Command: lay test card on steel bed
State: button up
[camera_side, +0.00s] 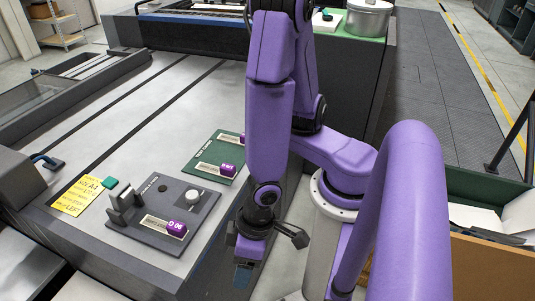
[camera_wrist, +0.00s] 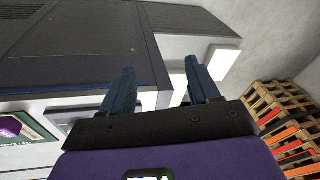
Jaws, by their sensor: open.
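The steel bed (camera_side: 150,125) is the wide pale metal top of the machine at left, crossed by dark slots. I cannot single out the test card for sure in either view. A yellow paper with writing (camera_side: 80,195) lies flat near the bed's front left edge. My gripper (camera_side: 243,272) hangs beside the bed's front right edge in the side view, its fingers partly dark and small. In the wrist view my gripper (camera_wrist: 158,85) is open, with two blue-grey fingers spread apart and nothing between them.
A dark plate (camera_side: 165,212) with a clamp-like block, a white knob and a purple-tagged label lies on the bed. A green plate (camera_side: 215,155) with purple tags lies behind it. A metal pot (camera_side: 368,18) stands at the back. Wooden pallets (camera_wrist: 285,115) show at right in the wrist view.

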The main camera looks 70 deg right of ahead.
jog(key=d+r+n+g+h, duration=0.1)
jog(key=d+r+n+h, duration=0.1)
jog(key=d+r+n, duration=0.7)
jog(key=d+r, duration=0.6)
jog(key=r, duration=0.1)
jog(key=shift+w+d, duration=0.35)
jog(key=shift+d, duration=0.05)
